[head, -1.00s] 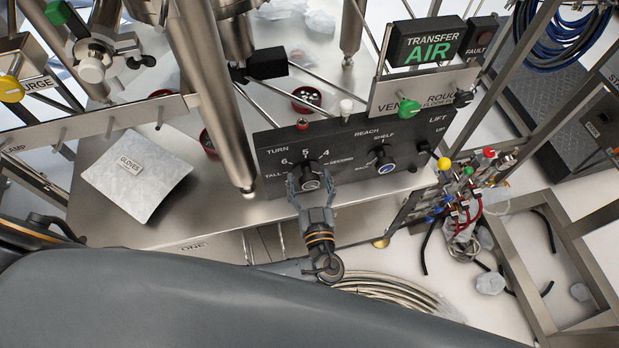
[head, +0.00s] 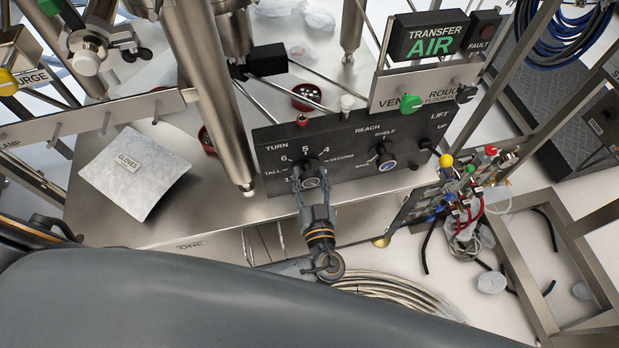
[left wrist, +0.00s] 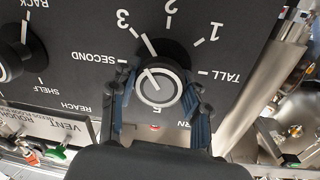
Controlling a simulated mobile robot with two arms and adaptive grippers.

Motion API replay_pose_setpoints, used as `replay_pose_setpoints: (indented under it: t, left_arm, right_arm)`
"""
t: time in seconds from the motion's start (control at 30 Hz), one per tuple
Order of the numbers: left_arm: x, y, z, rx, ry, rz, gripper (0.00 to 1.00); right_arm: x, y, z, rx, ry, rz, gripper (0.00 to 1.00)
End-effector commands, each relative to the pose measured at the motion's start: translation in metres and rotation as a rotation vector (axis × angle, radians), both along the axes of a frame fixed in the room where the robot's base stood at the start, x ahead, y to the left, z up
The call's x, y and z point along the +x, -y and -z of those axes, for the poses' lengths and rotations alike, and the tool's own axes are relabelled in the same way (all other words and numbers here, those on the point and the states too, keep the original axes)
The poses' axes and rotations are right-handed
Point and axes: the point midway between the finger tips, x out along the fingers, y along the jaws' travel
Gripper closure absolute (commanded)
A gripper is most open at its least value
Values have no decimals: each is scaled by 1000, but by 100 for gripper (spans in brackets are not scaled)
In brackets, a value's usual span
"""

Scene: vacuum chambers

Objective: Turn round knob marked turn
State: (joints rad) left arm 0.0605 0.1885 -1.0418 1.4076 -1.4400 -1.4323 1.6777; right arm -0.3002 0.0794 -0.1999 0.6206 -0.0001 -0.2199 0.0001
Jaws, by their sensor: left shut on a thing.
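The round TURN knob (head: 310,170) is on the left half of the black control panel (head: 348,183), with a dial of printed marks around it. In the left wrist view the knob (left wrist: 157,86) has a pale rim and a white line tilted up and left, roughly towards the 3. That view shows the panel upside down. My left gripper (head: 311,184) is at the knob, with one finger on each side of it; in the left wrist view the gripper (left wrist: 160,98) is shut on it. In the head view the fingers partly cover the knob. My right gripper is not in view.
A second knob, REACH (head: 384,162), is to the right on the panel. The VENT and ROUGH plate (head: 436,88) stands above it. A GLOVES packet (head: 135,175) lies on the steel table at left. A metal post (head: 218,110) rises left of the panel.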

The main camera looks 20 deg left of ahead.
Motion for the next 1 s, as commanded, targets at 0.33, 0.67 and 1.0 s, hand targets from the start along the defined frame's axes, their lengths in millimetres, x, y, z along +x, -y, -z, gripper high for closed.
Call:
replay_pose_setpoints:
  t: [0.33, 0.67, 1.0]
  left_arm:
    - [0, 0, 0, 277, -159, -2, 84]
    - [1, 1, 0, 549, -318, -2, 85]
    - [1, 2, -1, 828, -479, -1, 85]
  right_arm:
    - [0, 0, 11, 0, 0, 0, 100]
    - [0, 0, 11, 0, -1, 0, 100]
    - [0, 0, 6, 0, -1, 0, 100]
